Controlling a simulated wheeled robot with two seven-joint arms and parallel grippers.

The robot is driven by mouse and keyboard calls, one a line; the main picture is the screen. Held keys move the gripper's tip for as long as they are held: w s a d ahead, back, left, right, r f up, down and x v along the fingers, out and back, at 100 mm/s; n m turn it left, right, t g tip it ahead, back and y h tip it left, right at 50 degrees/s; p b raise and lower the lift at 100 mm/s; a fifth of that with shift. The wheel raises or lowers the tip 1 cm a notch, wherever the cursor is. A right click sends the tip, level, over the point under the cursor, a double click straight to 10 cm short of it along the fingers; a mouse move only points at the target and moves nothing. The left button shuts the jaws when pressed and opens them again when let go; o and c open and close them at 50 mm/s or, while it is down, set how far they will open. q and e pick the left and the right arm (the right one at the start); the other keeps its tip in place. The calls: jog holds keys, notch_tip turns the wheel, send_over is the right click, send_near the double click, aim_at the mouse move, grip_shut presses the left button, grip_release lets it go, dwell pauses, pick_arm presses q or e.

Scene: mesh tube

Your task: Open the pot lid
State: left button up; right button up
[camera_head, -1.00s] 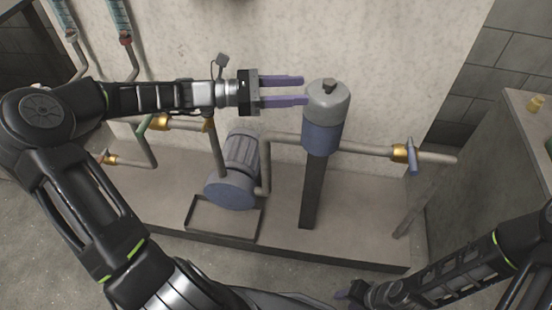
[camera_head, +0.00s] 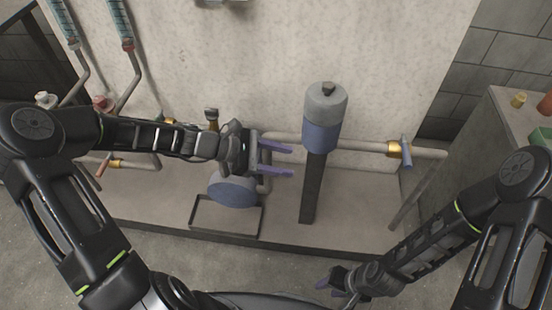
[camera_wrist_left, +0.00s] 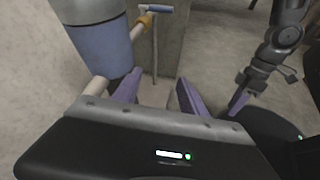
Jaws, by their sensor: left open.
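The pot is an upright cylinder with a blue body (camera_head: 320,136) on a dark post, and its grey lid (camera_head: 326,103) with a small dark knob (camera_head: 327,87) sits on top. My left gripper (camera_head: 292,160) is open and empty, left of the pot and lower than its lid.
A pipe with a brass-collared valve (camera_head: 399,150) runs right of the pot. A blue-grey pump (camera_head: 232,189) and a tray (camera_head: 226,215) stand below my left gripper. A wall rises behind. A side cabinet (camera_head: 500,125) bears small items. The floor in front is clear.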

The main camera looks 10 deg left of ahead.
dwell(0.6)
pick_arm(q)
jog(key=s+a+f+m+y+p, duration=0.1)
jog(key=s+a+f+m+y, duration=0.15)
jog(key=f, duration=0.35)
jog(key=s+a+f+m+y+p, duration=0.1)
jog(key=s+f+m+y, duration=0.15)
jog(key=f, duration=0.35)
jog(key=s+d+m+g+y+p, duration=0.1)
jog(key=s+d+m+p, duration=0.3)
jog(key=s+m, duration=0.2)
jog(key=s+d+m+g+y+p, duration=0.2)
jog(key=s+d+m+p, duration=0.2)
jog(key=s, duration=0.7)
jog(key=m+p, duration=0.1)
jog(key=m, duration=0.1)
jog(key=shift+m, duration=0.4)
jog(key=shift+f, duration=0.1)
jog(key=shift+c, duration=0.2)
